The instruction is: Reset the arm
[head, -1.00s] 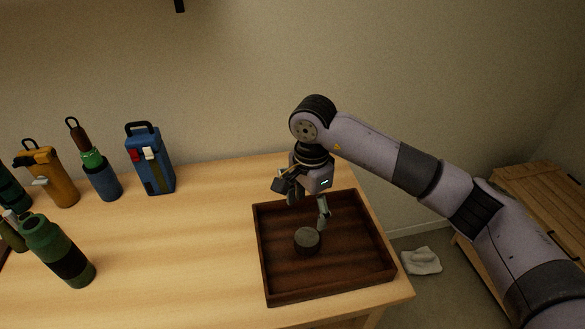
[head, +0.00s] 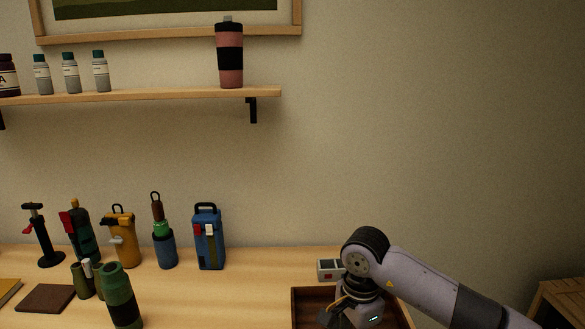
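My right arm comes in from the lower right, and its gripper (head: 342,316) hangs over the dark wooden tray (head: 308,294) at the bottom of the head view. The fingertips are cut off by the lower picture edge, so I cannot see whether they are open or shut. Most of the tray's inside is also out of view or hidden behind the gripper. My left gripper is not in view.
Several bottles and containers, including a blue case (head: 209,242) and a green bottle (head: 121,297), stand on the table's left. A small grey box (head: 330,269) sits behind the tray. A wall shelf (head: 160,95) holds a pink-black bottle (head: 230,58) and small bottles.

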